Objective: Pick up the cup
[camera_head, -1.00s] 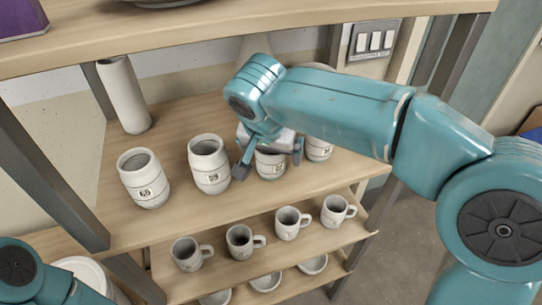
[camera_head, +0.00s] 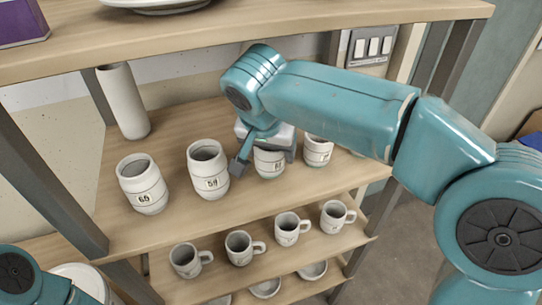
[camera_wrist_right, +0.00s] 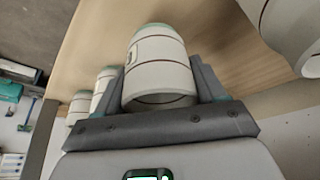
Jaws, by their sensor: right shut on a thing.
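A white, handleless, rounded cup (camera_head: 269,163) with a dark number label stands in a row of similar ones on the middle shelf. My right gripper (camera_head: 266,158) is shut on it from above and behind, with a finger on each side. In the right wrist view the cup (camera_wrist_right: 160,65) lies between the two fingers of the right gripper (camera_wrist_right: 163,88). It still appears to be at shelf level. Its top is partly hidden by the gripper in the head view. My left gripper is out of view; only part of my left arm shows at the lower left.
Similar cups stand left (camera_head: 208,168), far left (camera_head: 143,184) and right (camera_head: 317,151) of the held one. A tall white cylinder (camera_head: 123,100) stands behind. Several handled mugs (camera_head: 239,247) line the lower shelf. The upper shelf (camera_head: 250,32) overhangs the back.

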